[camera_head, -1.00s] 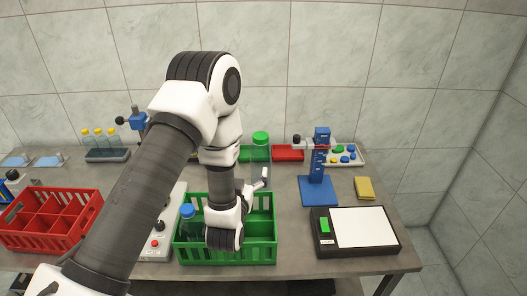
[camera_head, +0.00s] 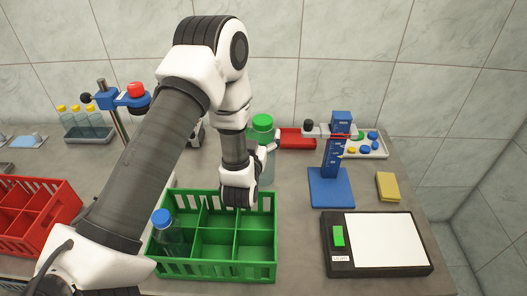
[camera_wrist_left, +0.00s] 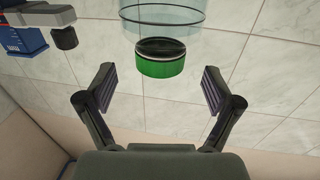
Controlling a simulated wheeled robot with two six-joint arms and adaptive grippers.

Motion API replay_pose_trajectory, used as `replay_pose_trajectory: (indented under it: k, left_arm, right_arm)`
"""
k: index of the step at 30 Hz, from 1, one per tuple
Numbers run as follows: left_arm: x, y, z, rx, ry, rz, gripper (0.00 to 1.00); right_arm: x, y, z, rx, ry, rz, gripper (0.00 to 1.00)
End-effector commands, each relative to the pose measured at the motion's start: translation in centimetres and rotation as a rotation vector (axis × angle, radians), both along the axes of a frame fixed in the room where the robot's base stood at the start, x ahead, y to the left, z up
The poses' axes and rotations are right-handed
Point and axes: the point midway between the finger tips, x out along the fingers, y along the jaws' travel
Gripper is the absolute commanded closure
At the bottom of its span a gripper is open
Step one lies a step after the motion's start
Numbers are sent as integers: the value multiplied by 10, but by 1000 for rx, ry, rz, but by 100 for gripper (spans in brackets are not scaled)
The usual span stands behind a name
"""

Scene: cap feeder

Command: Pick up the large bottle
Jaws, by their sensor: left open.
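The large bottle (camera_head: 266,170) is clear with a green cap and stands upright on the table behind the green crate. My left gripper (camera_head: 267,150) is in front of it, its hand over the crate's back edge and hiding part of the bottle. In the left wrist view the open fingers (camera_wrist_left: 159,85) spread to either side of the green cap (camera_wrist_left: 160,67), with the clear body (camera_wrist_left: 162,18) beyond it in the picture. The bottle appears upside down there. I see no finger touching it. My right gripper is not in view.
The green crate (camera_head: 262,271) in front holds a blue-capped bottle (camera_head: 170,238); its other visible compartments look empty. A blue stand (camera_head: 335,160) is right of the large bottle, with a red tray (camera_head: 297,139) behind. A red crate (camera_head: 62,187) is at left.

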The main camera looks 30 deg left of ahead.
Motion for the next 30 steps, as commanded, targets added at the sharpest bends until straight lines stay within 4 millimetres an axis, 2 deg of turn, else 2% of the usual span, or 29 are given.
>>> replay_pose_trajectory:
  k: [8,15,17,21,23,30]
  left_arm:
    - [42,17,2,0,0,1,10]
    - [47,19,0,1,1,-1,10]
    - [47,19,0,1,1,-1,27]
    - [46,19,0,0,1,-1,77]
    - [46,19,0,0,1,-1,98]
    - [47,19,2,1,-4,-1,100]
  right_arm:
    - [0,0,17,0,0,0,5]
    - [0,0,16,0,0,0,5]
    - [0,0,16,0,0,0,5]
    - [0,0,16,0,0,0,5]
    - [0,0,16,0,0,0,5]
    - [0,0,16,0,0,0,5]
